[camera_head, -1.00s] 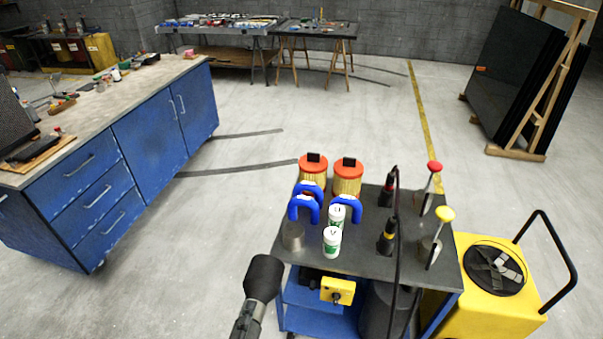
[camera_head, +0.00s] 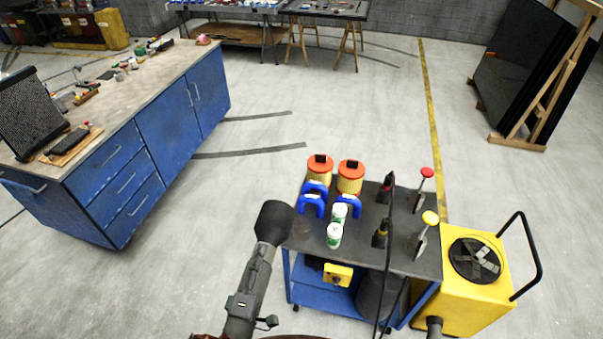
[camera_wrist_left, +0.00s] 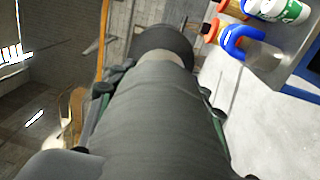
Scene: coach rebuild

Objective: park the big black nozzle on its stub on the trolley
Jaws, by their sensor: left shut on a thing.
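My left gripper (camera_head: 262,258) is shut on the big black nozzle (camera_head: 272,222), which points up and away, beside the trolley's (camera_head: 365,245) left edge. In the left wrist view the dark nozzle (camera_wrist_left: 165,40) lies ahead, with a finger part on each side; the exact grip is hard to make out. A short grey stub (camera_head: 302,228) stands at the trolley top's front left corner, just right of the nozzle. The nozzle looks apart from it, but the height between them cannot be judged. My right gripper is not in view.
On the trolley, blue hooped pieces (camera_head: 313,203), white cans (camera_head: 334,236) and orange-lidded jars (camera_head: 320,170) stand close behind and right of the stub. A black cable (camera_head: 390,250) hangs at the right. A yellow machine (camera_head: 470,300) stands right; a blue workbench (camera_head: 150,140) stands left.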

